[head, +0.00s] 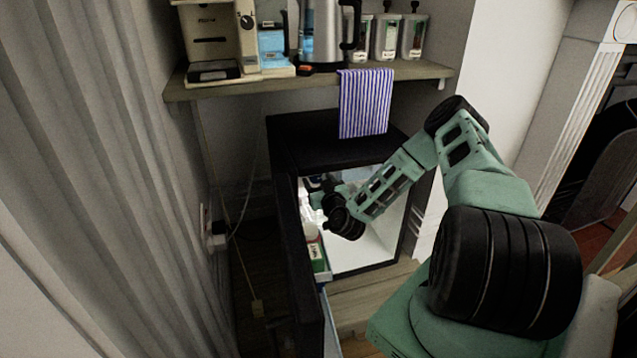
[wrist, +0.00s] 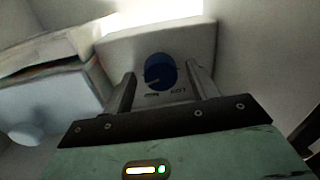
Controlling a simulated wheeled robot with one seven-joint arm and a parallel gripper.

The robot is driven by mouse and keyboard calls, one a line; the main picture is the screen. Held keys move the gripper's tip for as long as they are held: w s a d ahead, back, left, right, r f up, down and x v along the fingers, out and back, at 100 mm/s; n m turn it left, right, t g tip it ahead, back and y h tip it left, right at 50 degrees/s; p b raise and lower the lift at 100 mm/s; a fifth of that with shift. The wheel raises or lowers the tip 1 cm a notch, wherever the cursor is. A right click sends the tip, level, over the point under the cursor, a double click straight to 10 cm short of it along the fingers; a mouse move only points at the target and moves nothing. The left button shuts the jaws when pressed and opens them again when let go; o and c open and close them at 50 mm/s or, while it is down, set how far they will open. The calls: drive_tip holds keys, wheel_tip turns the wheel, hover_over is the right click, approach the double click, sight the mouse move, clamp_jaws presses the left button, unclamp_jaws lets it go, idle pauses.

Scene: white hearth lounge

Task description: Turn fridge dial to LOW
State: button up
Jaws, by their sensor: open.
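The fridge (head: 290,145) is a small black cabinet under a shelf, with its door (head: 307,270) standing open to the left. My arm reaches into its white interior. The fridge dial (wrist: 160,71) is a round blue knob on a pale housing (wrist: 205,45), seen in the wrist view. Small lettering shows below the dial, too blurred to read with certainty. My gripper (wrist: 160,80) is open, with one finger on each side of the dial in the picture. I cannot tell whether the fingers touch it. In the head view my gripper (head: 318,187) is partly hidden by my wrist.
A white box-like item with a rounded knob (wrist: 25,133) lies left of the gripper in the wrist view. Door racks hold containers (head: 314,245). The shelf (head: 420,72) above carries a coffee machine (head: 210,35), a kettle (head: 322,35) and jars; a striped towel (head: 365,100) hangs down.

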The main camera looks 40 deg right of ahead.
drive_tip(key=c, duration=1)
drive_tip(key=shift+r+n+p, duration=0.1)
drive_tip(key=shift+n+p, duration=0.3)
drive_tip(key=n+p, duration=0.2)
drive_tip(key=shift+a+r+n, duration=0.15)
drive_tip(key=shift+n, duration=0.25)
drive_tip(key=n+p, duration=0.2)
drive_tip(key=n, duration=0.3)
drive_tip(key=shift+p, duration=0.35)
drive_tip(key=n, duration=0.5)
drive_tip(key=shift+g+p, duration=0.35)
drive_tip(key=shift+g, duration=0.05)
drive_tip(key=n, duration=0.5)
drive_tip(key=shift+h, duration=0.3)
drive_tip(key=shift+n, duration=0.3)
